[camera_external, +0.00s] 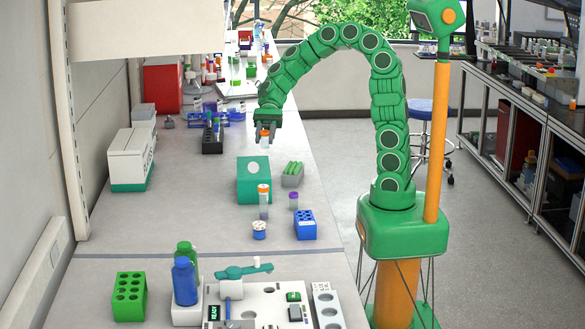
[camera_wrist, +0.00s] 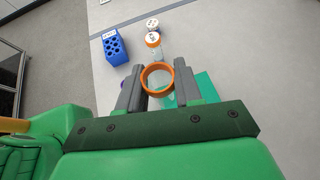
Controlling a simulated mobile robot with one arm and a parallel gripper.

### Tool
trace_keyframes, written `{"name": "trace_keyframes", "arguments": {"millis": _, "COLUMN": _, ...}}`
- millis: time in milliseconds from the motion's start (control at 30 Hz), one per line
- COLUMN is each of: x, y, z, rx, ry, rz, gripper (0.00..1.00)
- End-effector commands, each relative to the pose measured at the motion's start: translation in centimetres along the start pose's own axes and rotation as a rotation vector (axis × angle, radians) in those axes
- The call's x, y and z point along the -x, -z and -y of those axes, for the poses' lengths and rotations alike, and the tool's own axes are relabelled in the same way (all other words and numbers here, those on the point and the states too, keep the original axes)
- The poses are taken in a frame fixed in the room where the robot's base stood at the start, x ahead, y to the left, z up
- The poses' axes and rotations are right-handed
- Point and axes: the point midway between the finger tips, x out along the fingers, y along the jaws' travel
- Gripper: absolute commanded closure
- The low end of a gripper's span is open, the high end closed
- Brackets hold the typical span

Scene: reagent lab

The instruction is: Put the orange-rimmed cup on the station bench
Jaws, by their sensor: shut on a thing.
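The orange-rimmed cup shows in the wrist view (camera_wrist: 157,67) as an open orange ring between my two grey fingers. My gripper (camera_wrist: 158,84) is shut on it. In the external view my gripper (camera_external: 267,129) points down over the long bench (camera_external: 180,215), with the cup (camera_external: 265,134) at its fingertips, beyond the teal box. The cup looks upright; I cannot tell its exact height above the bench. The nearer bench section (camera_external: 90,290) bears a white instrument station (camera_external: 265,305).
Closer stand an orange-capped tube (camera_external: 264,198), a blue-white pot (camera_external: 259,231) and a blue rack (camera_external: 305,225). The bench's left middle is clear.

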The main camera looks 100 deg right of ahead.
Motion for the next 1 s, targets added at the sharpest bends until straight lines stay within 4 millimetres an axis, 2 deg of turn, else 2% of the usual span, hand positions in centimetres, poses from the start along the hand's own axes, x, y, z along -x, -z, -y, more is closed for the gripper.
{"name": "trace_keyframes", "arguments": {"millis": 467, "x": -8.1, "y": -4.7, "z": 1.1, "rx": 0.064, "ry": -0.102, "rz": -0.004, "gripper": 0.99}}
{"name": "trace_keyframes", "arguments": {"millis": 1000, "x": -18.0, "y": -10.5, "z": -0.2, "rx": 0.132, "ry": -0.220, "rz": -0.003, "gripper": 0.99}}
